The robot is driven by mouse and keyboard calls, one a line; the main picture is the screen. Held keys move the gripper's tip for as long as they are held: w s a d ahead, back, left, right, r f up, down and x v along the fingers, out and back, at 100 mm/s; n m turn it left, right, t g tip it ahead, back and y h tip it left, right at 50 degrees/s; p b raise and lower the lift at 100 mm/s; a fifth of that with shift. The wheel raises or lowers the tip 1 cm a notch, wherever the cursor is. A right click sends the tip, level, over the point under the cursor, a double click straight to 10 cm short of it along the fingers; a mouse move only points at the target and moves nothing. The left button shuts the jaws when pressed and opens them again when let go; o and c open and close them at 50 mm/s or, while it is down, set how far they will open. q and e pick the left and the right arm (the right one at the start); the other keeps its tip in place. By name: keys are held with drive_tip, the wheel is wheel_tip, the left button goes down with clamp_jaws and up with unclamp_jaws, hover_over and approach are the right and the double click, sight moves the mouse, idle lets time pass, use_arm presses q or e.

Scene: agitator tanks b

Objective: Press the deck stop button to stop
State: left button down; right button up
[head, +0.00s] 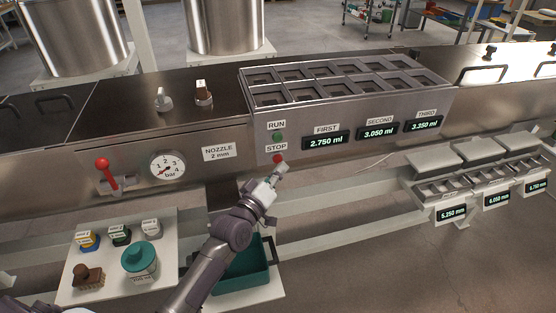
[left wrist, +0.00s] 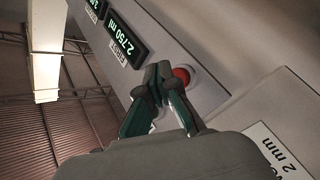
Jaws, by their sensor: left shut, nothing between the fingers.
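The red stop button (head: 278,158) sits on the front panel under a STOP label (head: 276,148). The green run button (head: 278,137) is above it, below a RUN label. My left gripper (head: 281,168) is shut and empty, with its fingertips just below and in front of the stop button. In the left wrist view the closed fingertips (left wrist: 158,72) are right beside the red button (left wrist: 181,76). I cannot tell whether they touch it. My right gripper is not in view.
Several green displays, such as the FIRST one (head: 326,141), are right of the buttons. A pressure gauge (head: 167,168) and red-handled valve (head: 105,173) are at left. A white shelf with jars (head: 70,292) and a teal bin (head: 262,280) are below. Trays (head: 440,197) jut out at right.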

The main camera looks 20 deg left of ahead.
use_arm(q)
drive_tip(key=shift+w+a, duration=0.25)
drive_tip(key=shift+w, duration=0.1)
drive_tip(key=shift+w+a, duration=0.25)
drive_tip(key=shift+w, duration=0.15)
idle(0.8)
drive_tip(key=shift+s+r, duration=0.1)
drive_tip(key=shift+s+d+p, duration=0.35)
drive_tip(key=shift+s+d, duration=0.1)
drive_tip(key=shift+s, duration=0.2)
drive_tip(key=shift+s+d, duration=0.1)
drive_tip(key=s+d+p, duration=0.1)
drive_tip(key=s, duration=0.1)
drive_tip(key=s+d+p, duration=0.1)
drive_tip(key=s, duration=0.1)
drive_tip(key=shift+d+p, duration=0.3)
